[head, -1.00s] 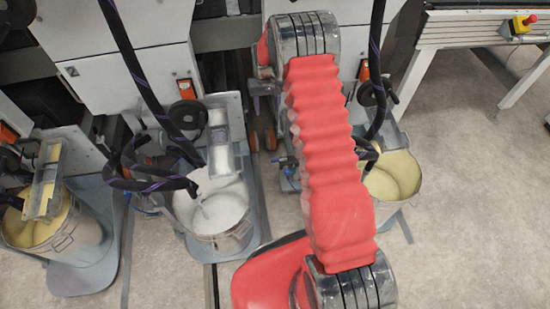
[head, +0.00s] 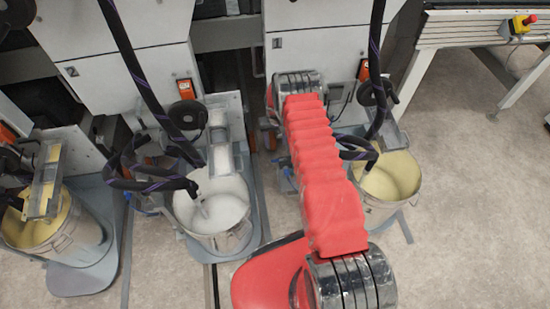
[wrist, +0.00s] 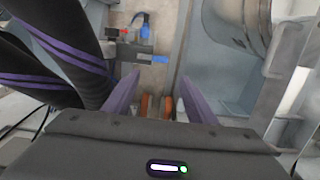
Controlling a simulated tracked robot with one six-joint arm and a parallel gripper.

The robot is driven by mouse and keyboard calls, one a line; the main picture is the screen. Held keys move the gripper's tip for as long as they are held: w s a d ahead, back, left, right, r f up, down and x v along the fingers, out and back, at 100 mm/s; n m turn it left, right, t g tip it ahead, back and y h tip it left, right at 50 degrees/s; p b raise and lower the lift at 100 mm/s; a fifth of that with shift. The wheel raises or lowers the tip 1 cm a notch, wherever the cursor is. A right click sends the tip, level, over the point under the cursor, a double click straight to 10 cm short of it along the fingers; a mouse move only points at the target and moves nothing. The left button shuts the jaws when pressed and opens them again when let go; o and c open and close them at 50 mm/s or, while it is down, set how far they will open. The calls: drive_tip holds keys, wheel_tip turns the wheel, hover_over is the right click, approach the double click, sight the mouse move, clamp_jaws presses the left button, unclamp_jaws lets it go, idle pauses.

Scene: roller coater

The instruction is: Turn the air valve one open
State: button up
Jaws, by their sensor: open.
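My gripper (wrist: 158,74) shows in the wrist view as two purple fingers, apart and with nothing between them. Just beyond the fingertips is a small valve with a blue handle (wrist: 154,59), lying roughly crosswise in the picture on grey metal fittings. A blue fitting (wrist: 146,26) and a small red part (wrist: 123,32) sit close by it. The fingers appear short of the blue handle; I cannot tell the exact gap. In the head view my red arm hides the gripper, and blue parts (head: 285,168) show left of the arm.
Thick black hoses with purple stripes (wrist: 60,60) crowd the left of the wrist view. A metal bucket (wrist: 238,22) and grey frame stand at right. In the head view, a yellow-filled bucket (head: 385,185) is right of my arm and a white-filled bucket (head: 215,215) left.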

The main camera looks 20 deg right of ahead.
sight(275, 160)
drive_tip(key=shift+f, duration=0.1)
drive_tip(key=shift+f, duration=6.8)
drive_tip(key=shift+c, duration=0.7)
clamp_jaws()
